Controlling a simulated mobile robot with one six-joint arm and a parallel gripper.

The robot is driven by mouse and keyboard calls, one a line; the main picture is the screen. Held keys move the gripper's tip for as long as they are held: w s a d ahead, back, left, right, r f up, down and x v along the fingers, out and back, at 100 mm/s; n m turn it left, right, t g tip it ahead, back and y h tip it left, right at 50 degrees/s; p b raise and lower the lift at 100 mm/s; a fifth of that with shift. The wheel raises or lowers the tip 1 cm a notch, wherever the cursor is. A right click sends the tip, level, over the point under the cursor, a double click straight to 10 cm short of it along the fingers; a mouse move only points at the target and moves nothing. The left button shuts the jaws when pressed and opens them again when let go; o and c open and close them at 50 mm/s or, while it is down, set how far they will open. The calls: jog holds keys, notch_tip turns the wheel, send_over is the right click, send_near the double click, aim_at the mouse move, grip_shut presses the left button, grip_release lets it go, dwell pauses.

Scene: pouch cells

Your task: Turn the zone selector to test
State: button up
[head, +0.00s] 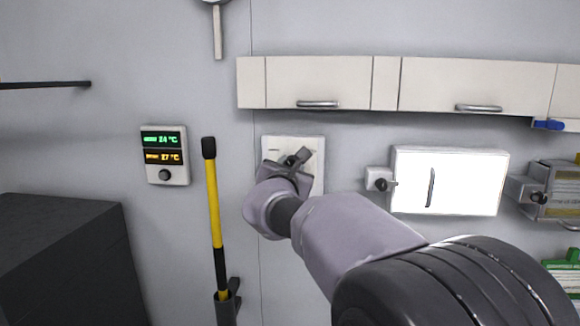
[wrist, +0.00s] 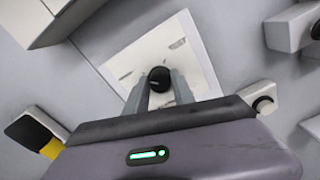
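The zone selector looks to be the white wall plate (head: 316,150) with a black knob (head: 293,160), behind my gripper in the head view. In the wrist view the plate (wrist: 196,50) appears tilted, with faint markings that I cannot read. The black knob (wrist: 159,79) stands out at its middle. My gripper (head: 291,168) is at the plate. In the wrist view my gripper's two grey fingers (wrist: 160,82) lie on either side of the knob, close against it, and appear shut on it. Which mark the knob points to is hidden or too small to tell.
A display box (head: 165,154) with its own knob hangs left of the plate. A yellow-black pole (head: 214,205) stands between them. Cabinets (head: 318,82) run above. A bright white panel (head: 465,180) with a small knob box (head: 379,180) is at the right.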

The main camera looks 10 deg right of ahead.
grip_shut()
jog(key=shift+b, duration=0.35)
jog(key=shift+f+m+b, duration=0.15)
jog(key=shift+m+b, duration=8.05)
jog(key=shift+m, duration=0.7)
jog(key=o, duration=0.7)
grip_release()
